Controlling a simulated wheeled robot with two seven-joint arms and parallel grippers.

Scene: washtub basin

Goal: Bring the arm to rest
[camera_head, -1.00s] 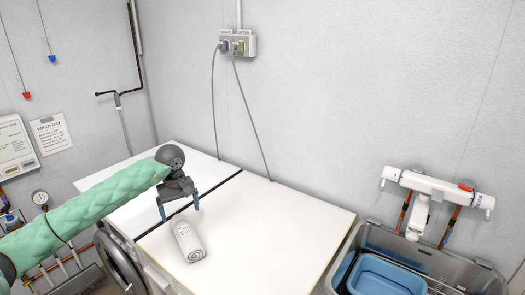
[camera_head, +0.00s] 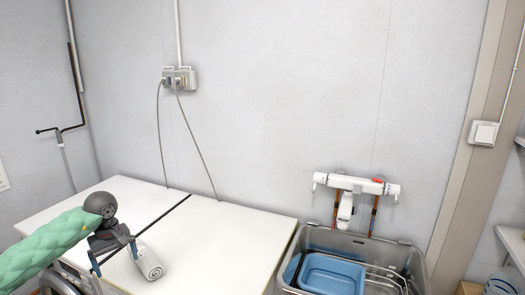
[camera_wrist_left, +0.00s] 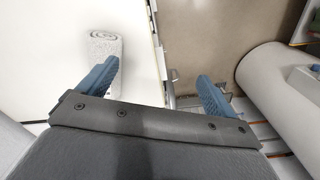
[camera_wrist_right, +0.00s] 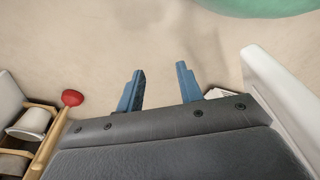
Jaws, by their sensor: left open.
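My left arm, in a green quilted sleeve, comes in from the left in the head view. Its gripper (camera_head: 116,258) is open and empty, left of a rolled white towel (camera_head: 149,263) on the white worktop (camera_head: 225,240). In the left wrist view the fingers (camera_wrist_left: 158,82) are wide apart with nothing between them; the towel (camera_wrist_left: 103,46) lies beyond the left finger, apart from it. My right gripper (camera_wrist_right: 160,75) shows only in the right wrist view, fingers apart and empty above a beige floor.
A grey basin (camera_head: 408,262) with a blue tub (camera_head: 333,275) stands right of the worktop, below a wall tap (camera_head: 355,186). Two cables hang from a wall socket (camera_head: 180,78). In the right wrist view a red-headed object (camera_wrist_right: 72,98) and a wooden rack (camera_wrist_right: 45,150) are at left.

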